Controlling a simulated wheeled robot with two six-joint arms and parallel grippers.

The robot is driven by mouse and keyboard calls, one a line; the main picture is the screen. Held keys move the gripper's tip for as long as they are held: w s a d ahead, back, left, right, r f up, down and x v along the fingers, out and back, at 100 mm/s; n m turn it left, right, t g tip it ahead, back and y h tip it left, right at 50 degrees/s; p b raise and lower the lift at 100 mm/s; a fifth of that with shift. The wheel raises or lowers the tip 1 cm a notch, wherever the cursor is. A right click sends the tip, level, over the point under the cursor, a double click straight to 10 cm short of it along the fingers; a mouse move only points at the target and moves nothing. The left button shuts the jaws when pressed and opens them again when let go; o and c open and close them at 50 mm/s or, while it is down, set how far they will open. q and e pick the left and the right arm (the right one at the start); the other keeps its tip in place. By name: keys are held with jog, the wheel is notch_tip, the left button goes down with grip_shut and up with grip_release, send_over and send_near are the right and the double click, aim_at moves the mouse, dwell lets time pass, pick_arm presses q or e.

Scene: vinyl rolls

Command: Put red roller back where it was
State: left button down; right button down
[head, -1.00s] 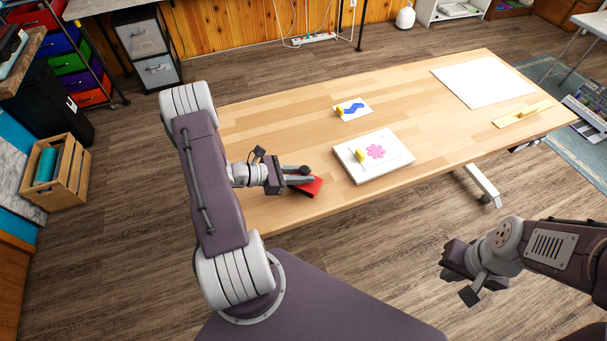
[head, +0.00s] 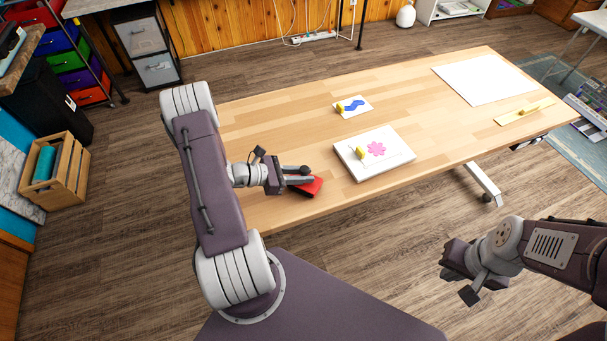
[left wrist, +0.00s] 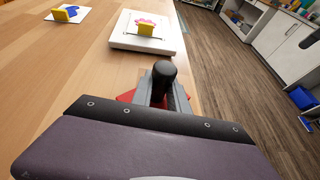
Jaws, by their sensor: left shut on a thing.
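My left gripper (head: 297,176) is at the near left edge of the table. It is shut on the red roller (head: 309,187), a red piece with a black, round-ended handle. In the left wrist view, the black handle (left wrist: 164,78) stands up between the fingers, and parts of the red piece (left wrist: 126,97) show beside and under them. The gripper hides much of the roller, and I cannot tell whether it touches the tabletop. My right gripper (head: 458,275) is off the table's near side at the lower right; its fingers are not clear.
A white board (head: 374,167) with a pink flower and a yellow tool lies right of the roller. Behind are a blue-print card (head: 352,113) with another yellow tool, a white sheet (head: 484,80) and a yellow strip (head: 524,112). The table's (head: 275,124) left part is clear.

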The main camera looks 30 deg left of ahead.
pick_arm(q)
grip_release()
jog(key=shift+f, duration=0.1)
dwell(0.4)
dwell(0.3)
jog(key=shift+s+a+p, duration=0.35)
jog(key=shift+s+a, duration=2.85)
jog(key=shift+a, duration=0.05)
